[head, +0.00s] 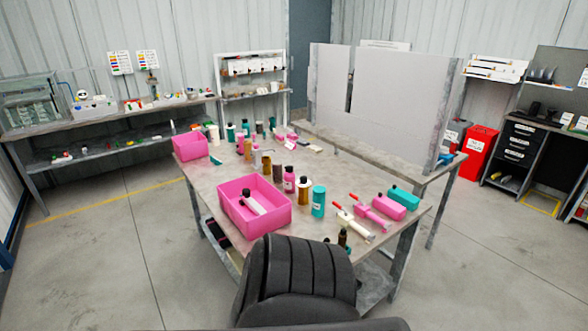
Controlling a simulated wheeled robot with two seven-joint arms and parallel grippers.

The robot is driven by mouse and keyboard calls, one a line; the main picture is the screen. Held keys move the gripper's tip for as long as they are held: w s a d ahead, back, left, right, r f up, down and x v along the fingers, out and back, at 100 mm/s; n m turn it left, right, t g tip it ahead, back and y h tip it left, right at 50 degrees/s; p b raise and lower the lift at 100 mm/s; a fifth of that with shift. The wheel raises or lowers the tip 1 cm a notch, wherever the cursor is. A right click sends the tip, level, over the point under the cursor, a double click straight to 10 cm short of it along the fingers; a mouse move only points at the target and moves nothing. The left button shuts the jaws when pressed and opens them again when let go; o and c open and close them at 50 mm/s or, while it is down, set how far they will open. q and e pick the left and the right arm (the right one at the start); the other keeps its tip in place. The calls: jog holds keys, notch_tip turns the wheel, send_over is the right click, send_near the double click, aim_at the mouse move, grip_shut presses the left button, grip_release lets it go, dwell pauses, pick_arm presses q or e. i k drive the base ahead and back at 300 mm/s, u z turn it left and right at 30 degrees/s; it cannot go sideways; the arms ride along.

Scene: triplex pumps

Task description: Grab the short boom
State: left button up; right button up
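I cannot make out a thing that is clearly a short boom. The workbench (330,235) in the middle holds many small items. A white tool with a red tip (354,226) and a pink tool (370,217) lie near its right front corner. A pink open box (232,218) with a white and dark item (258,203) in it stands at the front left. Neither of my grippers is in view.
A black chair (295,275) stands at the near edge, hiding part of the workbench. Bottles, including a teal one (318,201), crowd the bench. A long side bench (110,122) runs along the left wall. A red bin (479,147) stands right. Floor at left is clear.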

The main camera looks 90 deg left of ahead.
aim_at(257, 208)
jog(key=u, duration=0.75)
jog(key=i, duration=2.3)
jog(key=u, duration=2.7)
jog(key=i, duration=1)
